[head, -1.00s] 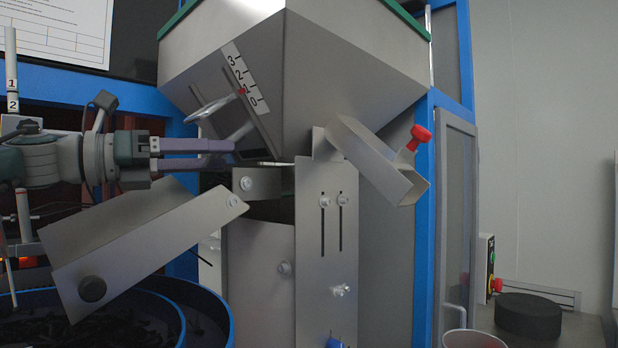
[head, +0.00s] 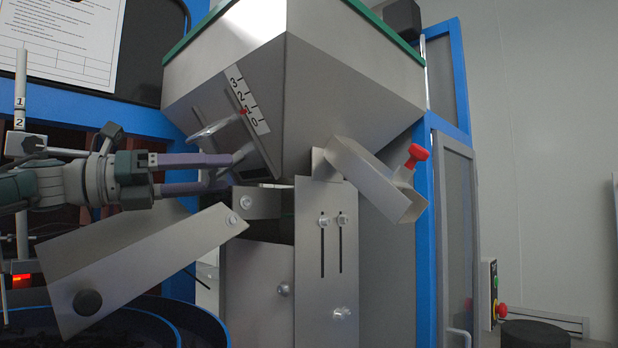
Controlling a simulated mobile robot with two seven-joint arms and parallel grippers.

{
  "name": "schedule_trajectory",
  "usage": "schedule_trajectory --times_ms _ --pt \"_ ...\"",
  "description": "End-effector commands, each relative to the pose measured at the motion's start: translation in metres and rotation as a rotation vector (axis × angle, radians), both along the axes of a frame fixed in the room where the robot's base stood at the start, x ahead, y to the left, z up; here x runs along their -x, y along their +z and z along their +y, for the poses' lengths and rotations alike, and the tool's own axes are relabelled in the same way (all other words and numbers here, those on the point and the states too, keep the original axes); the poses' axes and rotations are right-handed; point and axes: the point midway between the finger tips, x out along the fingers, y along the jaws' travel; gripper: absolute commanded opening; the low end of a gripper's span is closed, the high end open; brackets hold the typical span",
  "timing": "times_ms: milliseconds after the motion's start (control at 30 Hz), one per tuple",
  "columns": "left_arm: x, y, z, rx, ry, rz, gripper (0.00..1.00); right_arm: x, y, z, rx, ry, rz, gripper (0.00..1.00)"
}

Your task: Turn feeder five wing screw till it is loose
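My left gripper (head: 226,173) comes in from the left in the head view. Its two purple fingers are apart, with a gap between them and nothing seen held. The fingertips are at the lower left face of the steel hopper (head: 340,95), by the slide gate with the 3-2-1-0 scale (head: 247,100). A short pale metal peg (head: 243,153), possibly the wing screw, sticks out from the gate beside the upper fingertip; I cannot tell whether they touch. A lever-like handle (head: 213,130) is above it. No feeder number is readable. My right gripper is not in view.
A tilted steel chute (head: 140,265) with a black knob lies below my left gripper. A second chute (head: 370,180) with a red knob (head: 416,155) is at right. A slotted plate (head: 325,265) with several screws stands below the hopper. Blue frame posts flank it.

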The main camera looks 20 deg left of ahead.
Motion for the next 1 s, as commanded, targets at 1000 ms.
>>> schedule_trajectory --times_ms 1000 --pt "0.002 0.007 -0.002 -0.324 0.260 -0.128 0.90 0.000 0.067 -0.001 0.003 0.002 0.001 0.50"
